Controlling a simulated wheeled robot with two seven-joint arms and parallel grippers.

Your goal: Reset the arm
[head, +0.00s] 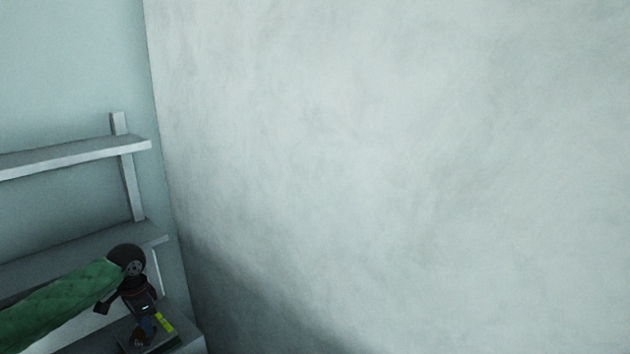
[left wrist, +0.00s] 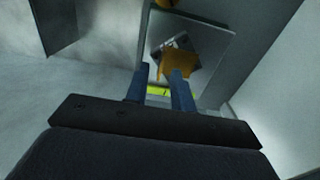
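My left gripper (head: 147,329) is at the lower left of the head view, at the end of my green-sleeved arm, pointing down over a grey surface with a yellow strip. In the left wrist view, its two blue fingers (left wrist: 159,72) stand apart with a gap between them. An orange-brown thing (left wrist: 180,60) shows at the tip of the right-hand finger. I cannot tell whether they touch. My right gripper is in neither view.
A grey metal shelf rack (head: 75,156) stands at the left against a pale blue wall. A large bare whitish wall (head: 400,150) fills the rest of the head view. A yellow strip (head: 165,323) lies beside the left gripper.

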